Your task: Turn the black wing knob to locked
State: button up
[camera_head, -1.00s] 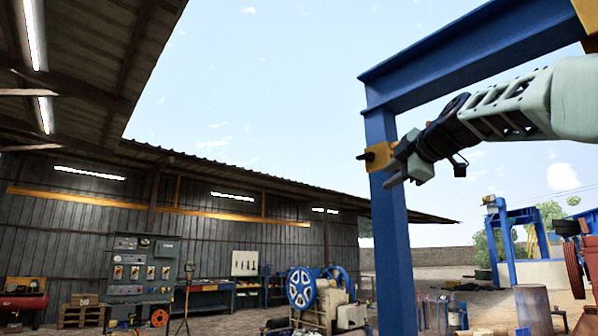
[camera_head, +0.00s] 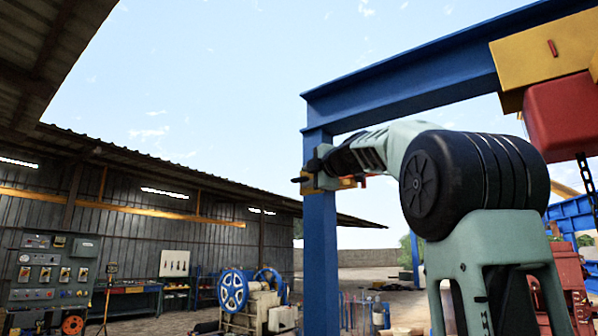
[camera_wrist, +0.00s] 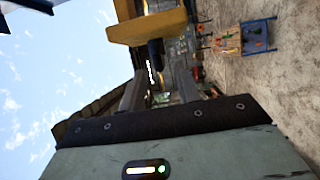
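The black wing knob (camera_wrist: 156,54) sticks out from a yellow box (camera_wrist: 147,27) at the top of the wrist view. In the head view the knob (camera_head: 299,179) shows small at the left side of the blue post. My gripper (camera_wrist: 159,76) is open, with one grey finger on each side in the wrist view. The knob lies ahead of the gap, close to the fingertips. I cannot tell whether they touch it. In the head view my gripper (camera_head: 314,167) covers most of the box, and the knob's wing angle is too small to read.
The blue post (camera_head: 320,255) carries a blue beam (camera_head: 420,75) overhead. A red and yellow hoist (camera_head: 560,100) hangs at the upper right, near my arm. A control panel (camera_head: 50,272) and a blue-wheeled machine (camera_head: 245,295) stand far off at the left.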

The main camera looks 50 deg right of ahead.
aim_at(304, 178)
jog(key=shift+p+x, duration=1.05)
jog(key=shift+x, duration=1.55)
grip_shut()
